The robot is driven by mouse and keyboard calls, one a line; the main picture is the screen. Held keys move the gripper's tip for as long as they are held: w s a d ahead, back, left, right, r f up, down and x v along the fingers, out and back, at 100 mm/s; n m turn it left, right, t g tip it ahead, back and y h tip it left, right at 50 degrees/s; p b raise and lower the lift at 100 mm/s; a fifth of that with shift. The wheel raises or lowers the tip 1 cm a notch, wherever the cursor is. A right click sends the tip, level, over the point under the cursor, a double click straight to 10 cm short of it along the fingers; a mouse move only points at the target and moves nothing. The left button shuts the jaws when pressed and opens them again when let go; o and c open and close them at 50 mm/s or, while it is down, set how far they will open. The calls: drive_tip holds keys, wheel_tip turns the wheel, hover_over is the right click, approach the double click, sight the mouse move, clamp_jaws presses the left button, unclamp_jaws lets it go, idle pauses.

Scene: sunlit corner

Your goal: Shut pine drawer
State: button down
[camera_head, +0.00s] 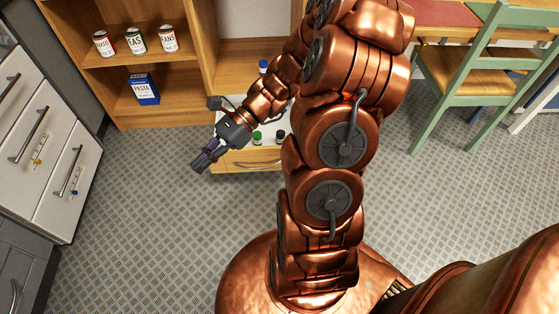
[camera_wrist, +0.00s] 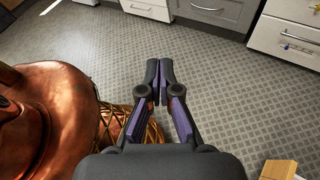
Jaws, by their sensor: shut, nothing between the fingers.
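The pine drawer (camera_head: 232,162) is pulled out at the bottom of the pine cabinet, with a pale inside and small bottles standing in it. Its front has a dark handle, and my arm hides its right part. My gripper (camera_head: 203,157) is over the left end of the drawer front, its fingers pointing down and left, shut and empty. I cannot tell from the head view whether it touches the drawer. In the wrist view my gripper (camera_wrist: 166,62) points over bare floor, and a pine corner, likely of the drawer (camera_wrist: 280,170), shows at lower right.
Pine shelves (camera_head: 185,57) with cans and a blue box (camera_head: 145,90) stand left of the drawer. White drawers with handles (camera_head: 70,182) line the left side. A green chair (camera_head: 480,70) stands at right. The patterned floor (camera_head: 160,220) before the drawer is clear.

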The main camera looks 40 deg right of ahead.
drive_tip(key=w+d+f+m+t+h+b, duration=0.1)
drive_tip(key=w+d+f+m+t+b, duration=0.2)
drive_tip(key=d+f+m+t+b, duration=0.5)
drive_tip(key=w+d+f+m+t+h+b, duration=0.1)
drive_tip(key=w+d+f+m+t+b, duration=0.3)
drive_tip(key=d+f+m, duration=0.8)
drive_tip(key=s+d+f+m+t+h+b, duration=0.2)
drive_tip(key=s+d+f+m+h, duration=0.15)
drive_tip(key=f, duration=0.35)
drive_tip(key=s+d+f+m+t+h+b, duration=0.1)
drive_tip(key=s+d+f+m+h+b, duration=0.1)
drive_tip(key=d+f+m+h, duration=0.45)
drive_tip(key=s+d+f+m+t+h+b, duration=0.1)
drive_tip(key=s+d+f+m+t, duration=0.15)
drive_tip(key=f, duration=0.65)
drive_tip(key=b, duration=0.5)
approach(273, 149)
drive_tip(key=w+a, duration=0.3)
drive_tip(key=shift+w+d+f+b, duration=0.1)
drive_tip(key=shift+w+d+b, duration=0.3)
drive_tip(key=shift+w, duration=0.2)
drive_tip(key=shift+w+d+b, duration=0.25)
drive_tip(key=shift+w+d, duration=0.3)
drive_tip(key=shift+w, duration=0.1)
drive_tip(key=shift+w+d, duration=0.4)
drive_tip(key=shift+w, duration=0.1)
